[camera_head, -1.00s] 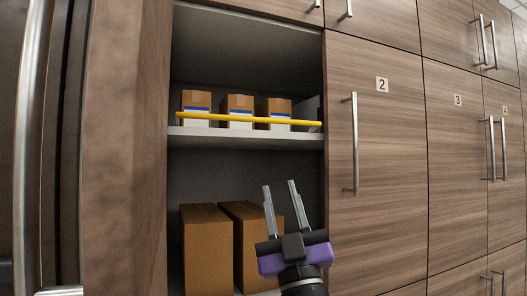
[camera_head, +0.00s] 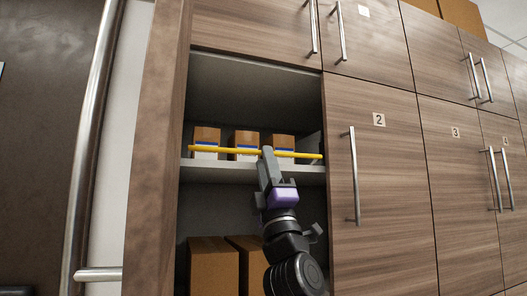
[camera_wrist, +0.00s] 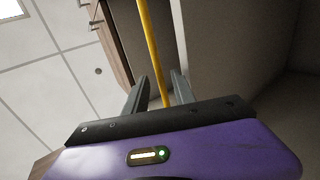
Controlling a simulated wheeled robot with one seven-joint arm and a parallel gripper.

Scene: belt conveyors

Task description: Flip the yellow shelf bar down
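The yellow shelf bar (camera_head: 226,150) runs across the front of the upper shelf (camera_head: 222,173) in the open cabinet, raised above the shelf edge in front of the small boxes. In the head view my gripper (camera_head: 267,150) is at the bar, right of its middle, and covers a short piece of it. In the wrist view the yellow bar (camera_wrist: 151,45) runs into the space between the two fingers of my gripper (camera_wrist: 158,88). The fingers are apart, with a visible gap on either side of the bar. Contact with the bar cannot be made out.
Small brown boxes (camera_head: 245,139) stand on the shelf behind the bar. Larger brown boxes (camera_head: 213,266) stand below. A closed door marked 2 (camera_head: 380,190) with a vertical handle (camera_head: 354,178) is right of the opening. A wooden side panel (camera_head: 158,150) bounds it at left.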

